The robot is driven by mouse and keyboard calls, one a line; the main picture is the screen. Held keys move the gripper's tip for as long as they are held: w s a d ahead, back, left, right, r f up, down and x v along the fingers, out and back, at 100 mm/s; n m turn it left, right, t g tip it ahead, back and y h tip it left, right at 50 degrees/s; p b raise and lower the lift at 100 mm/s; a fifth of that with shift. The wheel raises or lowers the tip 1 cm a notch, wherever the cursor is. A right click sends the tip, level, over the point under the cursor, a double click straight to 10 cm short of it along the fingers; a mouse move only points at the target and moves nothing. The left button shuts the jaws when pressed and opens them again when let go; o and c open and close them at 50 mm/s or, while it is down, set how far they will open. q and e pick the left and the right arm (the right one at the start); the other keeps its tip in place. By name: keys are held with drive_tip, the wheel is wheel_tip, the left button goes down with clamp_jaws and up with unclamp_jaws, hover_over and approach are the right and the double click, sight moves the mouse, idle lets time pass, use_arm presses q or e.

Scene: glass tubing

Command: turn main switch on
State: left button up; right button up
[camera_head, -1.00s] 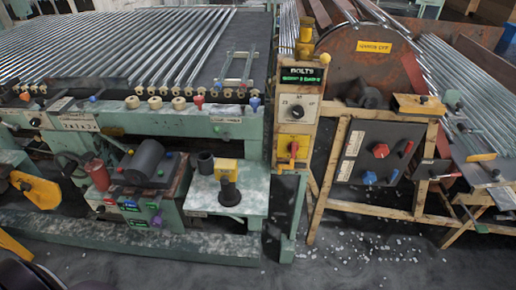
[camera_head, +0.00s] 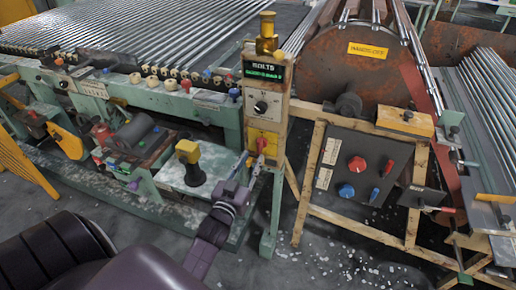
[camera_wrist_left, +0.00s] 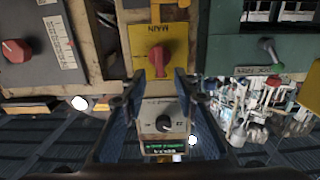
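The main switch is a red knob (camera_head: 262,145) on a yellow plate low on the upright panel in the head view. In the left wrist view, which looks upside down, the red knob (camera_wrist_left: 159,57) sits on the yellow plate marked MAIN (camera_wrist_left: 148,40). My left gripper (camera_head: 250,161) reaches up to the panel from below, just left of the knob in the head view. In the wrist view its two blue fingertips (camera_wrist_left: 160,75) are apart, with the knob seen between and just beyond them. Contact cannot be told. My right gripper is out of view.
Above the switch are a black selector dial (camera_head: 261,107) and a green-lit BOLTS display (camera_head: 264,71). A box with red and blue knobs (camera_head: 350,175) stands to the right. A bench with a yellow-and-black button (camera_head: 191,163) lies left of my arm.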

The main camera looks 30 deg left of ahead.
sight(258, 148)
use_arm(q)
drive_tip(key=x, duration=0.6)
drive_tip(key=shift+w+f, duration=0.1)
drive_tip(key=shift+w, duration=0.05)
drive_tip(key=shift+c, duration=0.3)
clamp_jaws()
